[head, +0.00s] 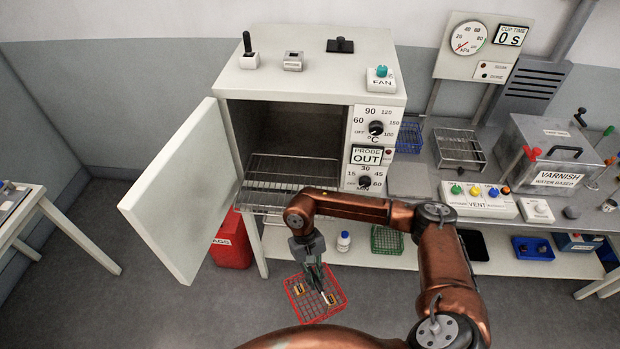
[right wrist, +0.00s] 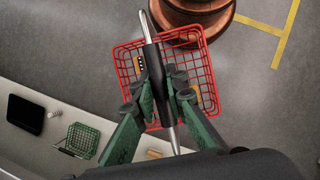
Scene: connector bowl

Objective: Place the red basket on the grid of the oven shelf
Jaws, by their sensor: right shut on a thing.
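The red wire basket (head: 338,290) hangs in front of the oven, below and in front of its open mouth. Small orange and black parts lie in it. My right gripper (head: 316,277) is shut on the basket's dark handle grip, which shows in the right wrist view (right wrist: 156,68) between the green fingers (right wrist: 166,86). The basket mesh (right wrist: 207,75) is under the fingers there. The oven (head: 235,155) stands with its white door (head: 185,190) swung open to the left. Its wire grid shelf (head: 285,172) sticks out of the mouth and looks empty. My left gripper is not in view.
My right arm crosses before the oven's lower right. A red bin (head: 232,243) stands below the door. The lower shelf holds a white bottle (head: 343,241) and a green basket (head: 386,239). A varnish tank (head: 555,150) and button box (head: 478,203) are on the right bench.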

